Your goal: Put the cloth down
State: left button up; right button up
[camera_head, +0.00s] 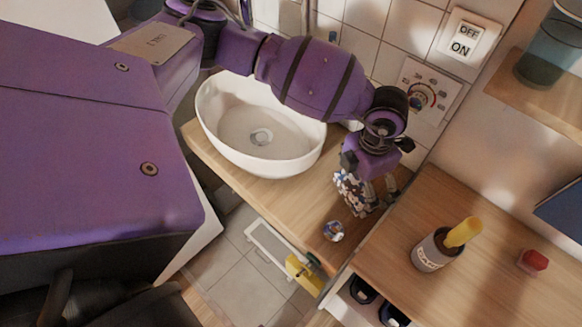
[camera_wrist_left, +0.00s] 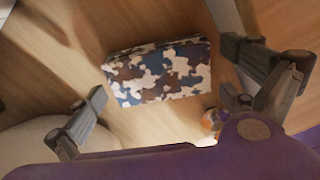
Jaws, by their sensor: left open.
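The cloth (camera_head: 351,191) is a folded piece with a white, blue and brown patchy print. In the left wrist view the cloth (camera_wrist_left: 158,76) lies on the wooden counter, between my spread fingers and apart from both. My left gripper (camera_head: 370,195) is over the counter right of the basin, at the cloth, and partly covers it in the head view. My right gripper is not in view.
A white basin (camera_head: 225,130) stands on the wooden counter (camera_head: 308,200) left of the cloth. A small shiny round object (camera_head: 333,231) is near the counter's front edge. On the right surface are a labelled pot (camera_head: 430,252) with a yellow item and a red object (camera_head: 532,262).

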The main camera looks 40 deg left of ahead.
pick_arm(q)
jog(key=c, duration=1)
jog(key=shift+r, duration=0.15)
